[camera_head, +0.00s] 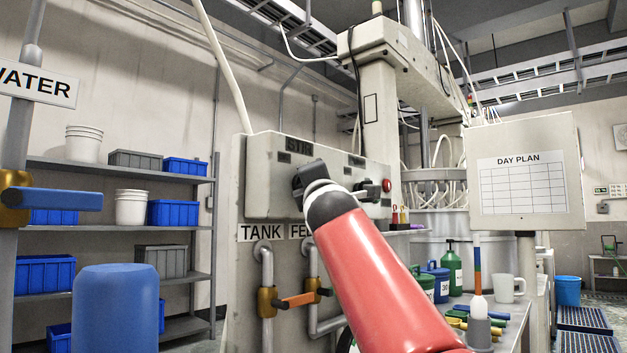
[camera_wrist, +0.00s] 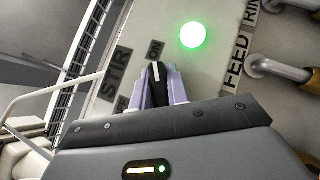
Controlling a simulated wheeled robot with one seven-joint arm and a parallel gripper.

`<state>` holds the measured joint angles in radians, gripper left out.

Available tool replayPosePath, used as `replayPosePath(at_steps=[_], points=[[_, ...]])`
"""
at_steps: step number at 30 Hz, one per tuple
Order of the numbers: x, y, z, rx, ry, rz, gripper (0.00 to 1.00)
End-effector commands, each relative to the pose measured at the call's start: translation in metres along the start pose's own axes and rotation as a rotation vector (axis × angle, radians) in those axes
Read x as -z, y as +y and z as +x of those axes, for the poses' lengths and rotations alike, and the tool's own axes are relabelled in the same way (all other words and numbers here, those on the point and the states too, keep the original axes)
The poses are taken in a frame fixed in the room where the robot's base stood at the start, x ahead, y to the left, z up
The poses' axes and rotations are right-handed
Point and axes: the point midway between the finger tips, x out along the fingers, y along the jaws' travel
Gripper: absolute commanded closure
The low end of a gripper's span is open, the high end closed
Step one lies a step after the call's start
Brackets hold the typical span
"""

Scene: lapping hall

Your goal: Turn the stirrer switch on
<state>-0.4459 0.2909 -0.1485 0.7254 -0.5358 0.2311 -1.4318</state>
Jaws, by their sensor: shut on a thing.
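The stirrer switch is a black knob (camera_wrist: 156,75) with a white pointer line, on the panel under the STIR label (camera_wrist: 115,72). In the wrist view, the pointer is toward the ON label (camera_wrist: 155,49); the OFF label is partly hidden. My gripper (camera_wrist: 159,84) is shut on the knob, a lavender finger on each side. A round lamp (camera_wrist: 193,35) on the panel glows green. In the head view, my gripper (camera_head: 309,181) is against the control panel (camera_head: 270,160) below the STIR label (camera_head: 299,144); it hides the knob and the lamp.
A second black switch (camera_head: 366,189) and a red button (camera_head: 387,185) are right of my gripper. Below the panel are pipes with a valve handle (camera_head: 297,300). A blue valve handle (camera_head: 60,198) is at the left. Bottles and a mug (camera_head: 506,288) stand on the right-hand bench.

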Motion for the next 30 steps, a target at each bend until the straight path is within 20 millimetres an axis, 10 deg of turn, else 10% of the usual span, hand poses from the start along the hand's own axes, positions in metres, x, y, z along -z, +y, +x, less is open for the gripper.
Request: replayPosePath(at_steps=[14,15,19,30], points=[[-0.0004,0.0003,0.0,0.01,0.0,0.01,1.0],[-0.0004,0.0003,0.0,0.009,0.0,0.01,0.81],[-0.0004,0.0003,0.0,0.009,0.0,0.01,0.64],[0.0008,-0.0011,-0.0058,0.009,0.0,0.01,0.62]])
